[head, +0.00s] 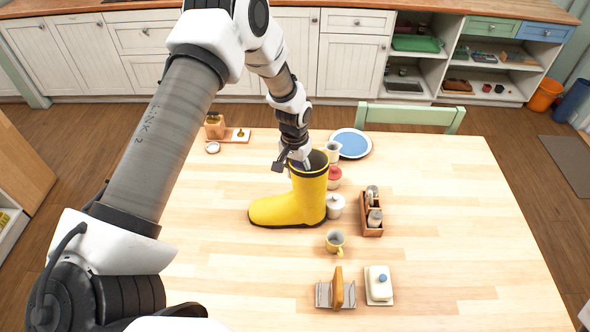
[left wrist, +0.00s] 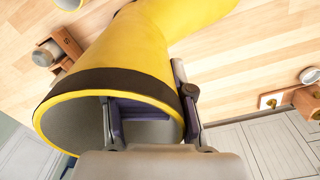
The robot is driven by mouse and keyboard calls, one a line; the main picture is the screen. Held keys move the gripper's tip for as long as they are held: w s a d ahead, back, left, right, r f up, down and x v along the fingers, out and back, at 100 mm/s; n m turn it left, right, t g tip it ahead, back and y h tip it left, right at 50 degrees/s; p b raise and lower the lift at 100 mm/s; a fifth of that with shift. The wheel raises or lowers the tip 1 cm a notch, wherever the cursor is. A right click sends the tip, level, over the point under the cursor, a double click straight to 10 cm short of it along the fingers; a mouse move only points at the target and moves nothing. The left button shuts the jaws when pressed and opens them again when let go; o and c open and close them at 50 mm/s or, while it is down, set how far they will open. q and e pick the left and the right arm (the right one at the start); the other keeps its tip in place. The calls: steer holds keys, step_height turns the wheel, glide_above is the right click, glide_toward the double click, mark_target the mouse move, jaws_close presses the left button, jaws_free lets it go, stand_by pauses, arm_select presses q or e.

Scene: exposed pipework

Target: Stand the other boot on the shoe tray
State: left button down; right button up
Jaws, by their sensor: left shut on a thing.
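A yellow boot (head: 290,205) with a dark rim and dark sole is upright at the middle of the wooden table, toe to the left. I cannot tell whether its sole touches the tabletop. My left gripper (head: 300,162) is at the top of its shaft, shut on the rim. In the left wrist view the boot (left wrist: 140,65) fills the middle, its grey opening towards me. There, one finger of the gripper (left wrist: 150,112) is inside the shaft and the other outside. I cannot make out a shoe tray or a second boot. My right gripper is not in view.
A blue plate (head: 351,143) lies behind; a toast rack (head: 335,294) and butter dish (head: 379,284) are in front. The table's right side is clear.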

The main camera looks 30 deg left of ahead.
arm_select(q)
steer(key=shift+r+p, duration=2.95)
steer(key=shift+r, duration=2.65)
steer(key=s+d, duration=0.9)
steer(key=s, duration=0.6)
steer(key=shift+d+b, duration=0.2)
steer(key=shift+b, duration=0.15)
steer(key=shift+s, duration=0.15)
